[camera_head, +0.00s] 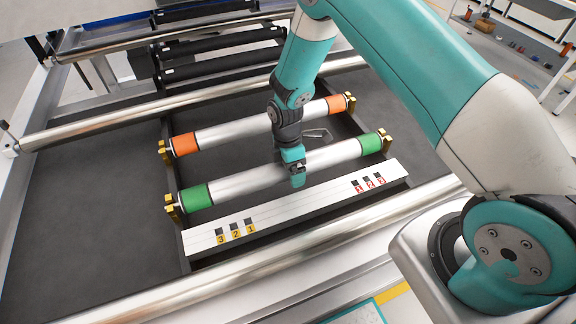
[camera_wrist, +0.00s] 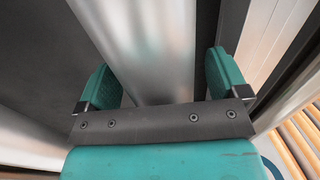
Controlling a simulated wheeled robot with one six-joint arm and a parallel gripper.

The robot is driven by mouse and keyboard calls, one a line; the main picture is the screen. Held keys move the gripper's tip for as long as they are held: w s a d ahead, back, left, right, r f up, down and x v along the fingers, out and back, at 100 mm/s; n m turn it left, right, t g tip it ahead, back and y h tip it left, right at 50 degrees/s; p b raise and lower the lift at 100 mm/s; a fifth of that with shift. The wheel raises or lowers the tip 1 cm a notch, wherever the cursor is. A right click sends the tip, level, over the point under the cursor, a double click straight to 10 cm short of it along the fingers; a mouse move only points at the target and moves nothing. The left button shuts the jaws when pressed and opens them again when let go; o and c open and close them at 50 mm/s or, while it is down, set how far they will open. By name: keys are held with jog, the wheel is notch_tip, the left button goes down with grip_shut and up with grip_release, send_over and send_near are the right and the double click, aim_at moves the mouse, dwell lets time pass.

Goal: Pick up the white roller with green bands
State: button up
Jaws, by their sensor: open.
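The white roller with green bands (camera_head: 243,182) lies slanted across the dark frame, its ends resting in brass-coloured holders. My gripper (camera_head: 295,172) is at the middle of this roller and hides part of it. In the wrist view, my gripper's two teal fingers (camera_wrist: 160,80) are apart. The white roller (camera_wrist: 152,45) runs between them, one finger on each side. No firm contact on it can be made out. The green bands are outside the wrist view.
A similar roller with orange bands (camera_head: 228,133) lies just behind. A white strip with numbered marks (camera_head: 290,208) is in front. Long metal rails (camera_head: 250,268) cross the front and back. Dark open board (camera_head: 95,200) lies to the left.

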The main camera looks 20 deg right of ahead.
jog(key=shift+f, duration=0.2)
jog(key=c, duration=1.5)
jog(key=shift+r, duration=0.1)
notch_tip(320, 180, up, 20)
jog(key=b, duration=0.2)
